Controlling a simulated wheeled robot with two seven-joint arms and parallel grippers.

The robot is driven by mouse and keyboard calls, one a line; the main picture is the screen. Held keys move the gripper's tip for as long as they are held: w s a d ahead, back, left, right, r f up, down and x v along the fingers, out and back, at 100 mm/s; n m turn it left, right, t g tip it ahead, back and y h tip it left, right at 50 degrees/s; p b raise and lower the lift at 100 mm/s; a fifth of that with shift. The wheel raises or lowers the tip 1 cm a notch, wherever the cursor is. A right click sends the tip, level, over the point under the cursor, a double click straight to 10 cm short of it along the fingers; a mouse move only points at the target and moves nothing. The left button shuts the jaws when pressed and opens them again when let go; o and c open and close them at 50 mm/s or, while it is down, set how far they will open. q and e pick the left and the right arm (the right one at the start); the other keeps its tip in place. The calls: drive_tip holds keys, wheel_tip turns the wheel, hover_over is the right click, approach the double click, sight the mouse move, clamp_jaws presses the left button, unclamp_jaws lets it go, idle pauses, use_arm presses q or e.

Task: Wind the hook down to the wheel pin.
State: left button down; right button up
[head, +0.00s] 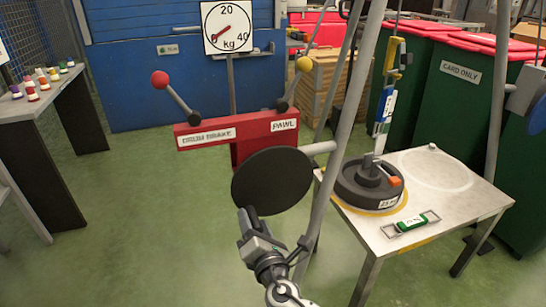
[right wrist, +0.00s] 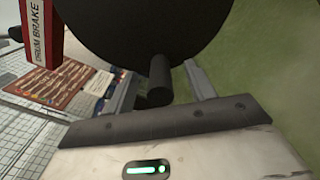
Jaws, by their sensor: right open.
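A black round crank disc (head: 272,181) is mounted on the red winch stand (head: 240,150). My right gripper (head: 256,226) is at the disc's lower edge. In the right wrist view the black crank knob (right wrist: 160,80) stands between the open fingers, with gaps on both sides. A yellow hook (head: 394,58) hangs at the upper right, above a blue and white upright piece (head: 384,108). The dark wheel (head: 350,193) lies on the white table, with a grey pin (head: 369,165) upright at its middle. Whether anything touches the pin is unclear. My left gripper is out of view.
Grey frame poles (head: 338,150) stand beside the disc. The white table (head: 440,215) also holds a green level (head: 411,224). Red and yellow ball levers (head: 160,78) top the winch stand. A dial (head: 228,27) stands behind. Green floor is open at left.

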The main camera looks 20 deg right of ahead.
clamp_jaws()
drive_tip(key=shift+d+f+n, duration=0.7)
drive_tip(key=shift+d+n, duration=0.05)
drive_tip(key=shift+n, duration=0.45)
drive_tip(key=shift+d+f+n, duration=0.55)
drive_tip(key=shift+d+n, duration=0.3)
drive_tip(key=shift+n, duration=0.35)
drive_tip(key=shift+d, duration=0.1)
drive_tip(key=shift+d+f+n, duration=0.3)
drive_tip(key=shift+d+n, duration=0.55)
drive_tip(key=shift+n, duration=0.35)
